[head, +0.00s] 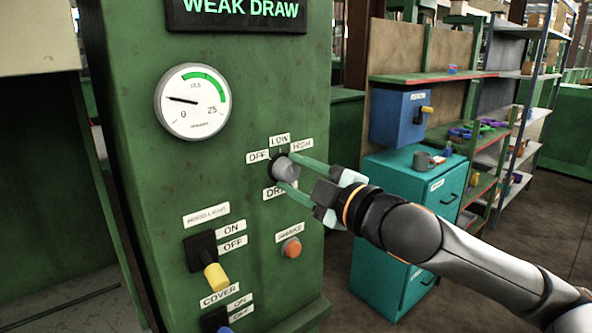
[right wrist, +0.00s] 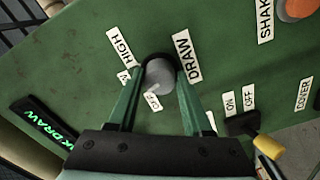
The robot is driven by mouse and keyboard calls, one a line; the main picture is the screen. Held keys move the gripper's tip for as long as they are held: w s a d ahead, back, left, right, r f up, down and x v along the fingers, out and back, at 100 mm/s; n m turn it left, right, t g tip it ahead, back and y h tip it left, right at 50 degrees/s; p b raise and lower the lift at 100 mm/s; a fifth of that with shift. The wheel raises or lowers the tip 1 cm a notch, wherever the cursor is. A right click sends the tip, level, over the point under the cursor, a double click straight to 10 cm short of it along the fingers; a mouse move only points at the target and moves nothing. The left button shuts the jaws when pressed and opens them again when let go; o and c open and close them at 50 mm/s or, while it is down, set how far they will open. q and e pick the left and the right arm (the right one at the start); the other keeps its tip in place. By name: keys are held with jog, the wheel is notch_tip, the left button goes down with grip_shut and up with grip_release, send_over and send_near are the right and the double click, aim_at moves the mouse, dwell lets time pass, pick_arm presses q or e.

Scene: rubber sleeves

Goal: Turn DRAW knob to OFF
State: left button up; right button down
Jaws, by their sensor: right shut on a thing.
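The DRAW knob (head: 288,169) is a grey round knob on a dark base on the green panel. Labels OFF (head: 258,157), LOW (head: 279,141) and HIGH (head: 302,145) sit around its upper side, with the partly hidden DRAW label (head: 273,192) below. My right gripper (head: 286,170) is shut on the knob, one green finger on each side. In the right wrist view the knob (right wrist: 160,77) sits between the fingertips (right wrist: 160,80). A pale mark on the knob seems to face the OFF label (right wrist: 152,102). My left gripper is not in view.
A round gauge (head: 193,101) has its needle low, under a WEAK DRAW sign (head: 238,14). Below the knob are an orange SHAKE button (head: 291,247) and a yellow-handled hood light lever (head: 215,276). A teal cabinet (head: 399,180) and shelves stand to the right.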

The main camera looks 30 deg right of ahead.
jog(key=n+p, duration=0.1)
jog(key=n, duration=0.4)
jog(key=shift+n, duration=0.3)
dwell(0.4)
jog(key=shift+c, duration=1.6)
grip_release()
